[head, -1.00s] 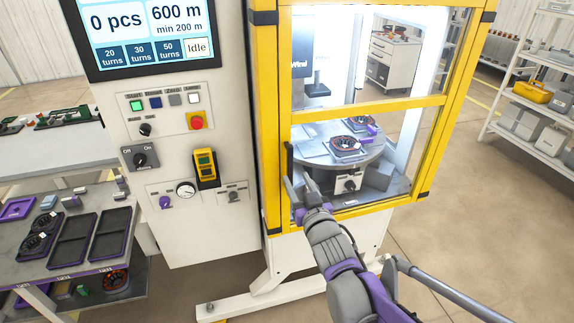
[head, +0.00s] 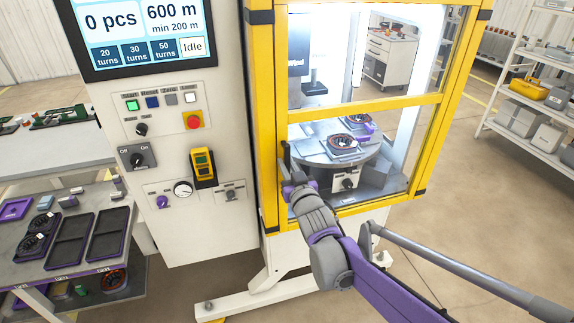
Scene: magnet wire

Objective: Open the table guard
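The table guard (head: 362,110) is a yellow-framed door with clear panes, and it looks closed in front of the round table (head: 312,147). A dark upright handle (head: 284,154) is on the left part of its frame. My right gripper (head: 290,171) is at this handle, its fingers seen from behind and overlapping the handle's lower part. I cannot tell whether the fingers are around it or only beside it, or how far they are open. My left gripper is not in view.
The control panel (head: 165,125) with its screen (head: 140,28) stands left of the guard. A workbench with black trays (head: 71,240) is at the lower left. A white shelf (head: 520,88) stands at the right. The floor in front of the shelf is clear.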

